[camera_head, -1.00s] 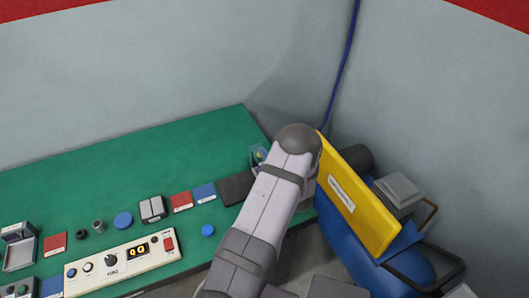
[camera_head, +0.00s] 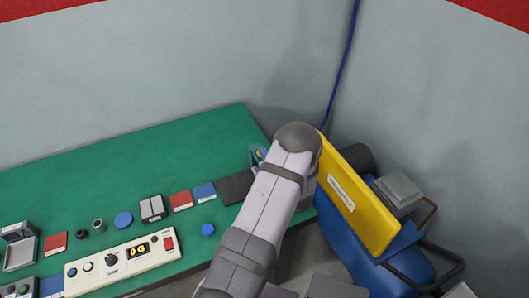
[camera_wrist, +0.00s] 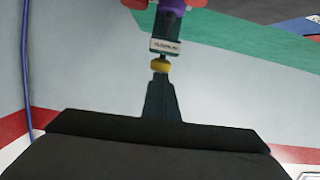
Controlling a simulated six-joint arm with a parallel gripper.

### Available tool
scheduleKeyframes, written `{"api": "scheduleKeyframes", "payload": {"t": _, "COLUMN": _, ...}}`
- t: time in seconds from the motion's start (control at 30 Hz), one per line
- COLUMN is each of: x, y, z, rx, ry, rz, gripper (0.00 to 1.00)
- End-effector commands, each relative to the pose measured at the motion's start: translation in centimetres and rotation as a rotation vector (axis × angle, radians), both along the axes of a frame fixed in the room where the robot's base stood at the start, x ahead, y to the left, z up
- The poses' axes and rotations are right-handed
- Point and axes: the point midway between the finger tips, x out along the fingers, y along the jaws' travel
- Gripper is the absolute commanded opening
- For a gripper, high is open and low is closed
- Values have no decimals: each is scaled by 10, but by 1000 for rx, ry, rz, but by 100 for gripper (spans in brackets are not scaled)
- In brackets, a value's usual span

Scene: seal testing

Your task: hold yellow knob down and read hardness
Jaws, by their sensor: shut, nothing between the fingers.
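The yellow knob (camera_wrist: 160,66) shows in the wrist view at the end of a dark tester with a pale label or readout (camera_wrist: 165,46) and a purple part (camera_wrist: 172,6) above. The text there is too small to read. My gripper (camera_wrist: 160,76) is shut and empty, its fingertips at the knob's edge in the picture. I cannot tell whether they touch it or whether the knob is pressed. In the head view a small blue-green device with a yellow spot (camera_head: 259,153) stands at the bench's right end, partly covered by my arm. My gripper is hidden there.
The green bench (camera_head: 110,170) holds a cream panel (camera_head: 122,262) with a lit display that seems to read 0G, red and blue blocks, and a dark pad (camera_head: 236,187). A yellow board (camera_head: 355,195) and blue machine (camera_head: 345,250) stand close right of my arm.

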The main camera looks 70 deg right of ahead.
Motion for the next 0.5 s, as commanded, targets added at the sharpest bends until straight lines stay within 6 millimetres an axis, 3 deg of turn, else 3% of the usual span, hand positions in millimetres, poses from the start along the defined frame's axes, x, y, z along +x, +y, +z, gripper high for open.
{"api": "scheduleKeyframes", "payload": {"t": 0.07, "x": 0, "y": 6, "z": 0, "rx": 23, "ry": 8, "rz": 1, "gripper": 0}}
{"api": "scheduleKeyframes", "payload": {"t": 0.3, "x": 0, "y": 5, "z": 47, "rx": -4, "ry": -3, "rz": 1, "gripper": 0}}
{"api": "scheduleKeyframes", "payload": {"t": 0.37, "x": -11, "y": 14, "z": 38, "rx": -3, "ry": -3, "rz": -4, "gripper": 0}}
{"api": "scheduleKeyframes", "payload": {"t": 0.5, "x": -30, "y": 32, "z": 45, "rx": -7, "ry": -4, "rz": -4, "gripper": 0}}
